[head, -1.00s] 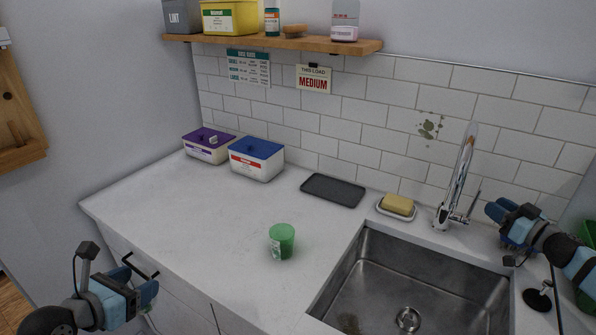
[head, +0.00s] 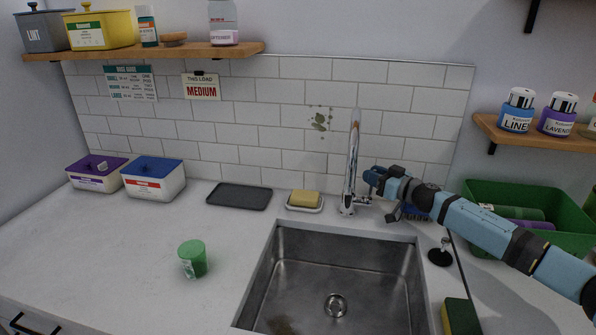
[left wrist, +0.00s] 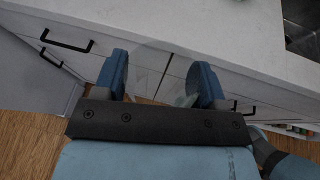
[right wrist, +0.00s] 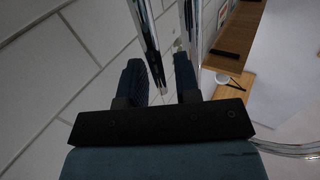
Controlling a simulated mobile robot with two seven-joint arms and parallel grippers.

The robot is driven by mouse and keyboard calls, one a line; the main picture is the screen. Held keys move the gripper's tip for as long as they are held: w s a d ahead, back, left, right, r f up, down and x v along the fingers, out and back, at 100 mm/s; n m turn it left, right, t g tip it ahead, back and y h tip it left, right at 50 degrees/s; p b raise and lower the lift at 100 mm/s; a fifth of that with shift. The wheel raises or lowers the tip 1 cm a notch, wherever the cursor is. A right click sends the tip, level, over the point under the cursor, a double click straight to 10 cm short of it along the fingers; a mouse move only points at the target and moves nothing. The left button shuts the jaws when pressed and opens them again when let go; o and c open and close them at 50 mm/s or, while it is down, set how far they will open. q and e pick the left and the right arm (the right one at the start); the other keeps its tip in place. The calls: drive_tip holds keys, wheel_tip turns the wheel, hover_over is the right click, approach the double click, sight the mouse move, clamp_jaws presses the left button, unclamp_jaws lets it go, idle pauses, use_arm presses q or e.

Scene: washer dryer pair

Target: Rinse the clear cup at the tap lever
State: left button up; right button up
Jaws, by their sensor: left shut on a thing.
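The clear cup (left wrist: 150,68) is see-through and faint between the fingers of my left gripper (left wrist: 160,82), which is shut on it in front of the white drawer fronts. My left gripper and the cup are not in the head view now. The chrome tap (head: 351,168) stands behind the sink (head: 335,265). My right gripper (head: 374,178) is just right of the tap, at its lever side. The lever is mostly hidden there. In the right wrist view, chrome bars (right wrist: 146,45) pass close to the fingers, which stand apart; contact cannot be told.
A green cup (head: 192,260) stands on the counter left of the sink. A soap dish with yellow soap (head: 304,199) and a dark tray (head: 239,196) lie behind. A sponge (head: 461,316) and a green bin (head: 500,197) are at right. The left counter has free room.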

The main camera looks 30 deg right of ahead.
clamp_jaws()
use_arm(q)
drive_tip(key=shift+f+b, duration=0.5)
use_arm(e)
drive_tip(key=shift+s+a+f, duration=0.15)
drive_tip(key=shift+a+f, duration=0.05)
drive_tip(key=shift+f, duration=0.05)
use_arm(q)
drive_tip(key=shift+f+b, duration=0.3)
use_arm(e)
drive_tip(key=shift+s+a+n, duration=0.15)
drive_tip(key=shift+s+n, duration=0.05)
drive_tip(key=shift+n, duration=0.3)
use_arm(q)
drive_tip(key=shift+f, duration=0.1)
use_arm(e)
drive_tip(key=shift+s+a+r+t, duration=0.1)
drive_tip(key=shift+s+r+t, duration=0.05)
drive_tip(key=shift+t, duration=0.15)
drive_tip(key=shift+o, duration=1)
unclamp_jaws()
